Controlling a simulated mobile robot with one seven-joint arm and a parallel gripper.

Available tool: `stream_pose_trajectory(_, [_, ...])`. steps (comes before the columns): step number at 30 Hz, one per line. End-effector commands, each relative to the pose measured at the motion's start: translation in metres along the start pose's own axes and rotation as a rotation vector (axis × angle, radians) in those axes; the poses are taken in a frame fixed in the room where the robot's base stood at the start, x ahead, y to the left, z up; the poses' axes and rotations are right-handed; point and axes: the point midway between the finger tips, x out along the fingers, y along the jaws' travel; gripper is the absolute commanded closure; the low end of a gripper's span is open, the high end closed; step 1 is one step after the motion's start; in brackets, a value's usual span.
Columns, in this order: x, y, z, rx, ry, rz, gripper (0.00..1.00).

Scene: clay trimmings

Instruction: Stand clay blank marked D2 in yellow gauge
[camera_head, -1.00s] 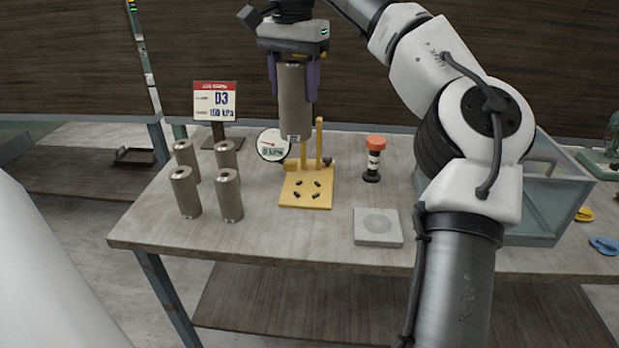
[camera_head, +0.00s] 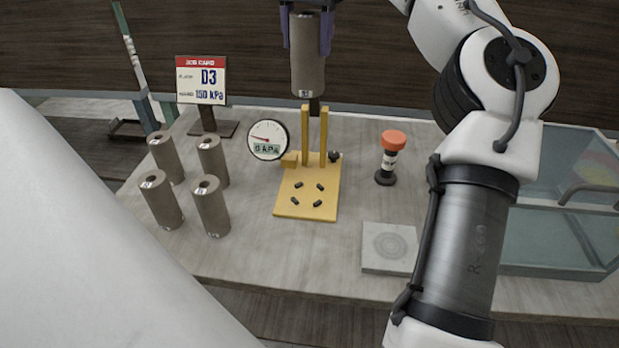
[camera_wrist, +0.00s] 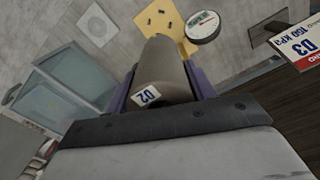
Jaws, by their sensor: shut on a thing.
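My gripper (camera_head: 307,45) is shut on a grey-brown clay cylinder, the blank (camera_head: 308,75), and holds it upright. In the wrist view the blank (camera_wrist: 160,68) carries a label reading D2, between the purple fingers (camera_wrist: 162,90). The yellow gauge (camera_head: 325,200) stands on the table, with two upright posts and several small black pegs on its base plate. In the head view the blank's lower end appears just above the post tops, apart from the base plate. The round dial (camera_head: 267,139) beside the gauge reads 0 kPa.
Several other blanks (camera_head: 212,207) stand at the table's left. A job card (camera_head: 201,80) behind them reads D3, 150 kPa. An orange-topped black post (camera_head: 393,142) and a grey square plate (camera_head: 389,250) lie right of the gauge. A clear bin (camera_head: 560,240) is at far right.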

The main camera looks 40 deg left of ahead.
Motion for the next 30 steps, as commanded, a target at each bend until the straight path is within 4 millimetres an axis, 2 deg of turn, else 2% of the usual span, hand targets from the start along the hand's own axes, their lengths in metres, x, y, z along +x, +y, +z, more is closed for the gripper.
stream_pose_trajectory(8, [0.058,0.002,0.000,-0.001,-0.003,0.002,0.94])
stream_pose_trajectory(24, [0.192,0.001,0.001,-0.002,-0.004,0.000,0.94])
stream_pose_trajectory(30, [0.226,0.000,0.000,0.000,-0.001,-0.001,0.94])
